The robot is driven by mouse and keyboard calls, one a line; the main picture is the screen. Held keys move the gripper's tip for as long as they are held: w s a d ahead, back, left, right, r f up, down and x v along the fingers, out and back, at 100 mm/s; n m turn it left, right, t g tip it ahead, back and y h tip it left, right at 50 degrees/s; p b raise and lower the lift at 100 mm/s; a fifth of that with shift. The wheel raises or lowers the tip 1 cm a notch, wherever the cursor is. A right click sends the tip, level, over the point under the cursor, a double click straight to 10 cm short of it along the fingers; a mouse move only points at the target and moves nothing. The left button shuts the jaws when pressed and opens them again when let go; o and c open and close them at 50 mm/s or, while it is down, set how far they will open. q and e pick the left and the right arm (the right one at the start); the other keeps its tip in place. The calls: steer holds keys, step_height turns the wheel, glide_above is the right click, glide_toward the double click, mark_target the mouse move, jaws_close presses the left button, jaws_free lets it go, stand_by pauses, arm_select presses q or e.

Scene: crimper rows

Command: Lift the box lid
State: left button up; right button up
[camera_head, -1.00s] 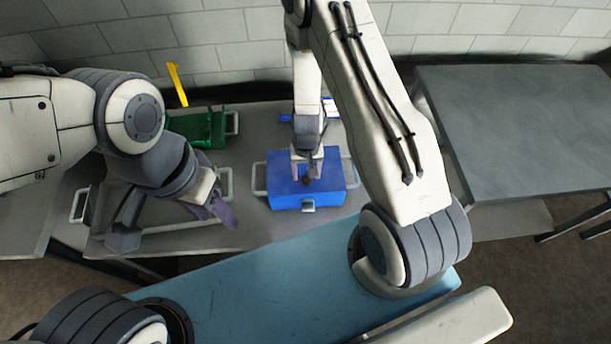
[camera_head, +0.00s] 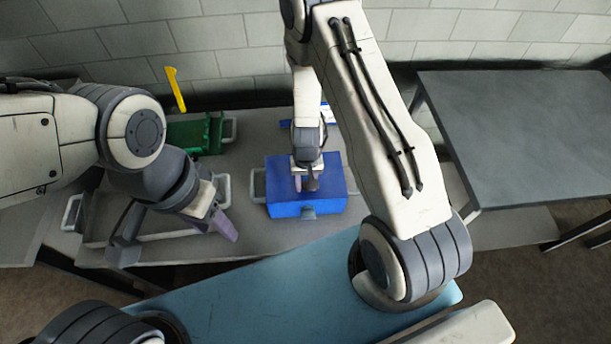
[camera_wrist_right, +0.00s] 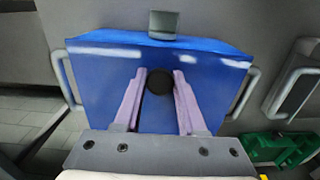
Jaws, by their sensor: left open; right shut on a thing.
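The blue box (camera_head: 284,209) stands on the grey table in the head view, with a flat blue lid (camera_head: 334,173) on top and a grey latch (camera_head: 308,212) at its front. In the right wrist view the lid (camera_wrist_right: 105,80) fills the middle, with a dark round knob (camera_wrist_right: 159,82) on it. My right gripper (camera_wrist_right: 159,92) is shut on this knob, one pale purple finger on each side. I cannot tell whether the lid is raised off the box. My left gripper (camera_head: 224,224) is open and empty, left of the box and apart from it.
A green container (camera_head: 190,136) stands at the back left, and a yellow item (camera_head: 175,89) is near the wall. A grey tray (camera_head: 160,237) with handles lies under my left arm. A bare dark grey table (camera_head: 520,125) stands at the right.

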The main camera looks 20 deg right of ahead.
mark_target(306, 179)
steer(key=r+p, duration=0.1)
steer(key=p, duration=0.1)
steer(key=w+r+p, duration=0.1)
steer(key=p, duration=0.1)
steer(key=shift+w+d+r, duration=0.1)
steer(key=shift+d+r, duration=0.1)
steer(key=shift+r, duration=0.05)
steer(key=r+p, duration=0.1)
steer(key=p, duration=0.2)
steer(key=w+r+p, duration=0.1)
steer(key=r+p, duration=0.1)
steer(key=p, duration=0.1)
steer(key=w+r+p, duration=0.1)
steer(key=p, duration=0.3)
steer(key=shift+w+d+r, duration=0.1)
steer(key=shift+d+r, duration=0.2)
stand_by(0.5)
